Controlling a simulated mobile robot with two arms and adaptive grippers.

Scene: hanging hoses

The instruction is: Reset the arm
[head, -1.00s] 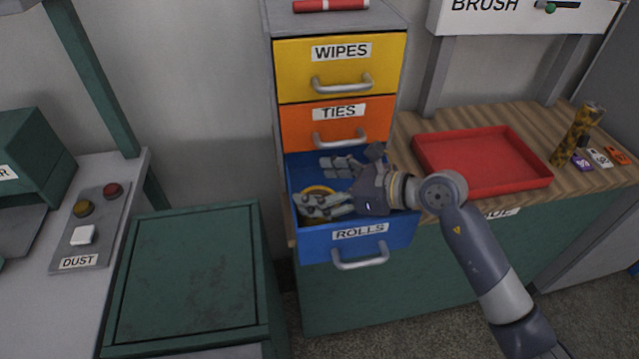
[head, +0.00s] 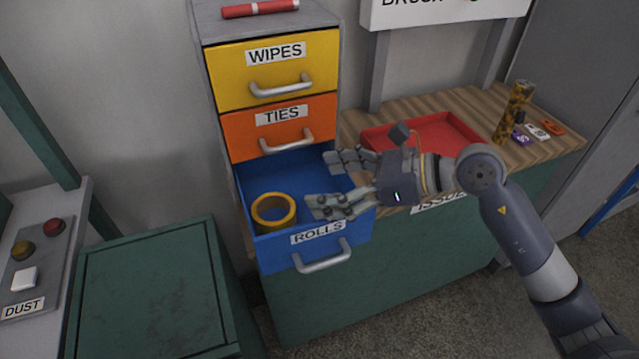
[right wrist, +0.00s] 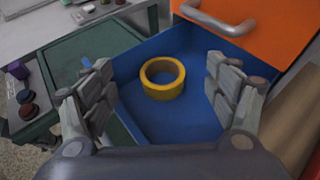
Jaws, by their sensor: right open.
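My right gripper (head: 338,184) is open and empty at the right side of the open blue ROLLS drawer (head: 292,247), with its fingers pointing left over the drawer's edge. A yellow roll of tape (head: 272,210) lies inside the drawer, left of my fingertips and apart from them. In the right wrist view the roll (right wrist: 163,88) lies on the drawer floor between and beyond the two spread fingers (right wrist: 160,95). My left gripper is not in view.
The orange TIES drawer (head: 250,130) and yellow WIPES drawer (head: 225,75) above are shut. A red tray (head: 455,127) stands on the wooden bench behind my wrist. A green cabinet (head: 150,290) stands at the lower left.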

